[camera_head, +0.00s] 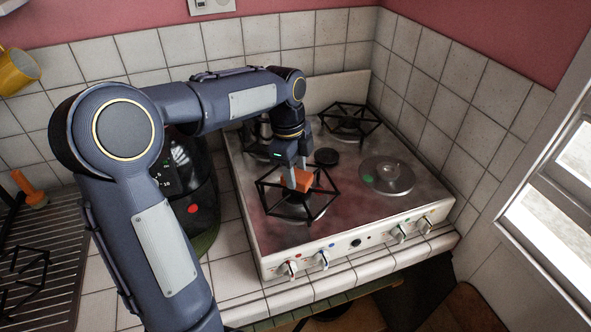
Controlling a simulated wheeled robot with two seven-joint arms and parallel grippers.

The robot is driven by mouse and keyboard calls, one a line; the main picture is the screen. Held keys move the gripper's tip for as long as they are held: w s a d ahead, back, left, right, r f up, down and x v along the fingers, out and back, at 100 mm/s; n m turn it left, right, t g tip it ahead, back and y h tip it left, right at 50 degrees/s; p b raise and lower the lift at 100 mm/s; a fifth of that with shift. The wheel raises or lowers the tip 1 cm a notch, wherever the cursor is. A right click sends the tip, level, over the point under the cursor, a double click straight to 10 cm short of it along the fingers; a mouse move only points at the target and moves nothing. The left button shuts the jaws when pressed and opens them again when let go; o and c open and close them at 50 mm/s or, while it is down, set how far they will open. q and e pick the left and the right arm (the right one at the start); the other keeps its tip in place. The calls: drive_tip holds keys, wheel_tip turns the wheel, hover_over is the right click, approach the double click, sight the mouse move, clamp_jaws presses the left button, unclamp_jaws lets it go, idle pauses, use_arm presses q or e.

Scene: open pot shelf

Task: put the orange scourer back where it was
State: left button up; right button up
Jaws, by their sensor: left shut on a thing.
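The orange scourer (303,181) is at the front left burner of the stove, within the outline of its black pan support (322,205). My left gripper (292,177) points down over that burner and is shut on the scourer. The fingers hide part of the scourer. I cannot tell whether it touches the burner or hangs just above it. My right gripper is not in view.
The stove top (270,228) has another black pan support (349,122) at the back and a bare round burner (386,176) at right. A dark appliance (188,190) stands left of the stove. Tiled walls close the back and right. A yellow mug (16,72) hangs upper left.

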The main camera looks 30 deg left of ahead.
use_arm(q)
drive_tip(key=shift+f, duration=0.2)
drive_tip(key=shift+f+b, duration=0.3)
drive_tip(key=shift+f, duration=0.15)
drive_tip(key=o, duration=1.3)
